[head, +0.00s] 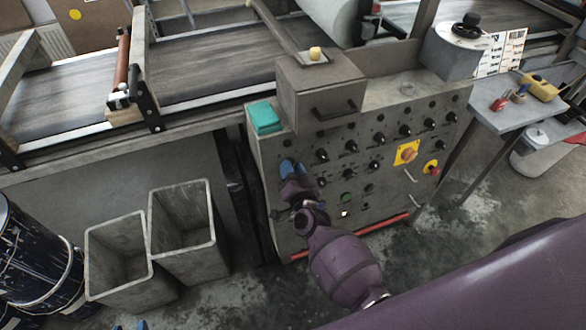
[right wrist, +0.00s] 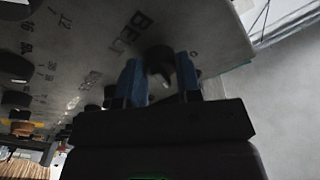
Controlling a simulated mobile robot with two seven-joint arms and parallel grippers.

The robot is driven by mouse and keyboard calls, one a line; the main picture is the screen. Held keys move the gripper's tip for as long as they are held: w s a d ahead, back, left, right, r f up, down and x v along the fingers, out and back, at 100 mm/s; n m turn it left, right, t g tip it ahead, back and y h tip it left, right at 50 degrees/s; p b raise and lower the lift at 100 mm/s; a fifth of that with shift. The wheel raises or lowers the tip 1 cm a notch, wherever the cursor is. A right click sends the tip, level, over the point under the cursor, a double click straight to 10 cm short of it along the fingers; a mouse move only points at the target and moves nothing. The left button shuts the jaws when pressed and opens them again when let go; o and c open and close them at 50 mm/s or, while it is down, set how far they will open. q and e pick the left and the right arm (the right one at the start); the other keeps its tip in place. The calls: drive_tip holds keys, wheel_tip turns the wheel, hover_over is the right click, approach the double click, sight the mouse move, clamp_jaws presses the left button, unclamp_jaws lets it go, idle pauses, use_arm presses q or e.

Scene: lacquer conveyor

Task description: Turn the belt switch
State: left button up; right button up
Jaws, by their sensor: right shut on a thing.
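The grey control panel (head: 330,200) stands below the conveyor and carries rows of black knobs. My right gripper (head: 291,168) is at the upper left knob area of the panel. In the right wrist view, the blue fingertips of this gripper (right wrist: 160,82) are on both sides of a black knob, the belt switch (right wrist: 158,58), and are shut on it. Letters starting "BEL" show beside it on the panel. In the head view the gripper hides this knob. Two blue tips of my left gripper (head: 130,326) show apart at the bottom edge; the rest is out of view.
A yellow-backed rotary switch (head: 406,153) and a red button (head: 432,169) sit at the panel's right. A teal box (head: 265,118) lies on the panel's top left. Two grey bins (head: 116,232) stand at left. A side table (head: 508,110) is at right.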

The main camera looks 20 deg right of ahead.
drive_tip(key=shift+a+m, duration=0.1)
drive_tip(key=shift+m, duration=0.6)
drive_tip(key=shift+h, duration=0.3)
drive_tip(key=o, duration=0.9)
drive_tip(key=shift+s, duration=0.1)
drive_tip(key=shift+s+a+p, duration=0.15)
drive_tip(key=shift+s+p, duration=0.05)
drive_tip(key=shift+s, duration=2.45)
drive_tip(key=shift+s+a+p, duration=0.15)
drive_tip(key=shift+s+p, duration=0.05)
drive_tip(key=shift+s, duration=2.45)
